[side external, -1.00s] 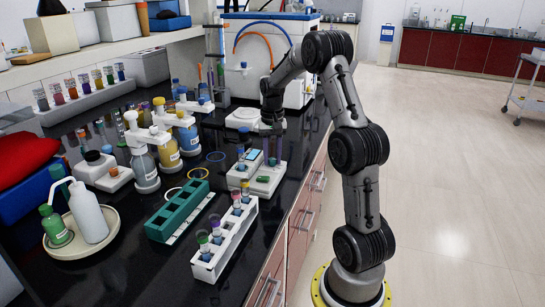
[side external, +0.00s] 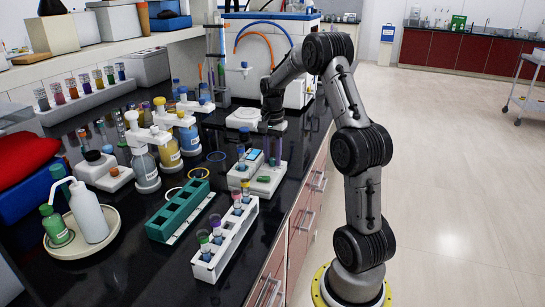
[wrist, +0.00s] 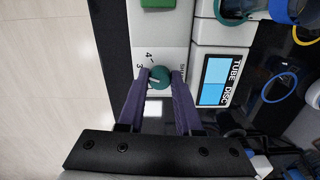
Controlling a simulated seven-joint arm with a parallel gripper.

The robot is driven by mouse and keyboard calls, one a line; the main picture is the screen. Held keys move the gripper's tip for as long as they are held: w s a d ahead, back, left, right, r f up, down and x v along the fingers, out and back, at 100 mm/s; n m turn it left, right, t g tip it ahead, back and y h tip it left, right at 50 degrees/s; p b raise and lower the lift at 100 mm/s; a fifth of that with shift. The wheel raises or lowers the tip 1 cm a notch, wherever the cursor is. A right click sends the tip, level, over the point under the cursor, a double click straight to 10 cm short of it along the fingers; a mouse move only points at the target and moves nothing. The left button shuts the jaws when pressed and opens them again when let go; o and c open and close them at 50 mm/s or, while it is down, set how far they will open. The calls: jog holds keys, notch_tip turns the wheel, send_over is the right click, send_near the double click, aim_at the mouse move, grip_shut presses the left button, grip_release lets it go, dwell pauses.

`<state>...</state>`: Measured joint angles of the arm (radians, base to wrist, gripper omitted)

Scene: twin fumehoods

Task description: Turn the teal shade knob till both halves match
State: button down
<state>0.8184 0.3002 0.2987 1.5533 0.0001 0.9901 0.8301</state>
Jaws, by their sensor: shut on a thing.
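The teal shade knob (wrist: 159,77) sits on a white panel with a printed number scale in the wrist view. My gripper (wrist: 160,80) is shut on it, one purple finger on each side. Beside the knob is a black-framed screen (wrist: 215,82) marked TUBE and DISC. Its face is light blue, and the two halves look close in shade; I cannot tell whether they match exactly. In the side view my gripper (side external: 271,152) points down at the white device (side external: 243,176), and the fingers hide the knob there.
A green button (wrist: 157,3) is on the same panel. A white tube rack (side external: 226,240) and a teal rack (side external: 180,210) stand in front of the device. Bottles and coloured rings lie to its left. The bench edge is close on the right.

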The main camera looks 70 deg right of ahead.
aim_at(272, 159)
jog(key=shift+r, duration=0.1)
jog(key=c, duration=0.6)
grip_release()
notch_tip(272, 159, up, 14)
jog(key=shift+f, duration=0.1)
dwell(0.4)
